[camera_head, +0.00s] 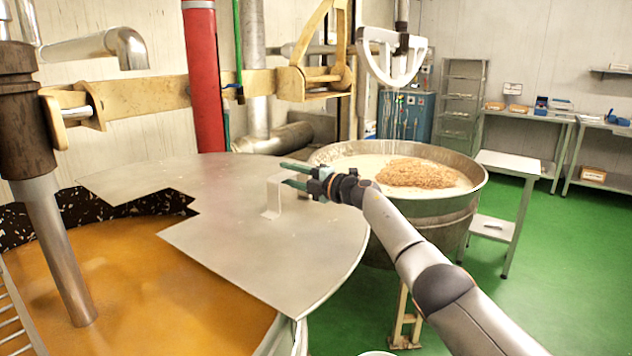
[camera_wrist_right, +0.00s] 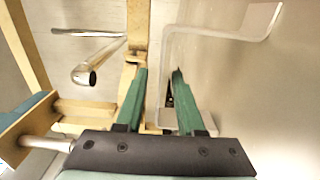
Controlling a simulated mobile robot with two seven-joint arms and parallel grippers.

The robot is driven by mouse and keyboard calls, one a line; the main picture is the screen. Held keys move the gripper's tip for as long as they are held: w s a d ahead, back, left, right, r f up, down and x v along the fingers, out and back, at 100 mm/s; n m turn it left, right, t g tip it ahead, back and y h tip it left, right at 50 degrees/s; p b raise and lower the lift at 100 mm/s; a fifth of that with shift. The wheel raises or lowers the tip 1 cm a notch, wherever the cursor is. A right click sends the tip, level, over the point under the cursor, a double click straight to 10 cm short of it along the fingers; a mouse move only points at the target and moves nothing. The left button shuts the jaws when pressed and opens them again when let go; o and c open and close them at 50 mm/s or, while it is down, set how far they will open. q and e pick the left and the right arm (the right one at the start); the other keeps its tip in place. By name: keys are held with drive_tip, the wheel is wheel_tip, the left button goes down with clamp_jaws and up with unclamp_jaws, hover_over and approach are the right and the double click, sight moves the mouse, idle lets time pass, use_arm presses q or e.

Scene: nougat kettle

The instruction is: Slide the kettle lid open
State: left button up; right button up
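The kettle lid (camera_head: 250,255) is a flat grey metal sheet with a notched left edge. It covers the right and back part of the large kettle (camera_head: 290,335), leaving orange-brown contents (camera_head: 140,280) exposed at the left. A pale bent-strip handle (camera_head: 271,196) stands on the lid. My right gripper (camera_head: 284,172) is at the top of this handle, with its green fingers apart. In the right wrist view, the open fingers (camera_wrist_right: 158,72) are close to the handle (camera_wrist_right: 215,34), with part of the strip seen between them. I cannot tell whether they touch it. My left gripper is not in view.
A second kettle (camera_head: 440,210) with pale contents and a brown heap stands behind my right arm. A mixer shaft (camera_head: 55,240) rises from the orange-brown contents. A red pipe (camera_head: 204,80) and yellow beam (camera_head: 150,92) are behind the lid. Green floor (camera_head: 560,270) is clear at right.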

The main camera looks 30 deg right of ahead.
drive_tip(key=shift+s+d, duration=0.3)
drive_tip(key=shift+s, duration=0.35)
drive_tip(key=v, duration=1)
drive_tip(key=shift+s, duration=0.15)
